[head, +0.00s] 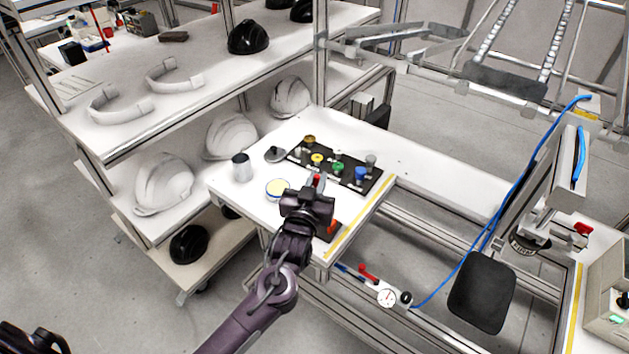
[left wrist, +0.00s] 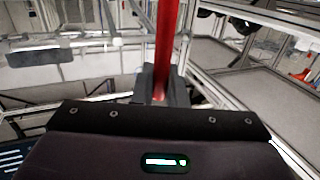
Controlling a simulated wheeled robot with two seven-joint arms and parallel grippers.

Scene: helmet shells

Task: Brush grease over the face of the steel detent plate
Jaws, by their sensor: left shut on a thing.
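My left gripper (head: 316,183) is shut on a red-handled tool, probably the brush, above the front part of the white bench. Only a small red bit of the tool (head: 316,177) shows in the head view. In the left wrist view its red handle (left wrist: 167,45) stands up between the dark fingers (left wrist: 160,85). Its bristles are not seen. An open round tin with a cream-coloured filling (head: 277,187), which looks like grease, stands just left of the gripper. I cannot clearly make out the steel detent plate; my gripper and wrist cover part of the bench.
A black tray (head: 378,183) with several coloured knobs lies behind the gripper. A metal cup (head: 241,167) and a grey lidded piece (head: 275,155) stand left. A dark and orange item (head: 333,230) lies near the bench edge. The bench's right extension (head: 440,175) is clear.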

